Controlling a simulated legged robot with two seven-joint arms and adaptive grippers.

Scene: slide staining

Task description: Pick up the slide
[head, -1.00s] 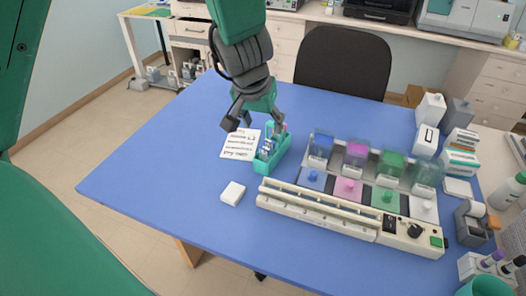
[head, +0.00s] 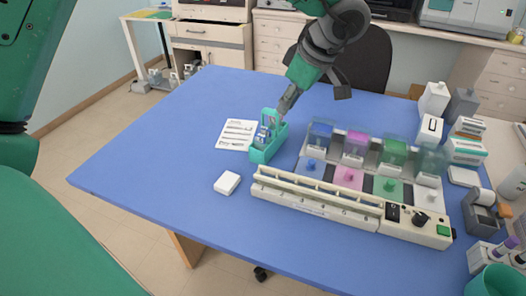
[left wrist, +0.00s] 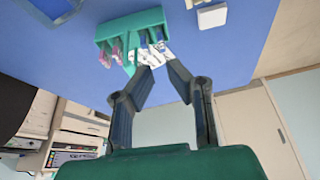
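The slides (head: 264,132) stand in a small green rack (head: 262,155) on the blue table; they look pale, some with coloured ends. The left wrist view shows the rack (left wrist: 131,24) with pinkish slides at one side and white-and-blue ones (left wrist: 151,52) at the other. Which slide is meant I cannot tell. My right gripper is not in view.
A cream staining bench (head: 318,200) with several coloured jars stands right of the rack. A written paper (head: 236,134) lies left of the rack, and a small white block (head: 227,183) in front. Bottles and boxes crowd the table's right side. The left part is clear.

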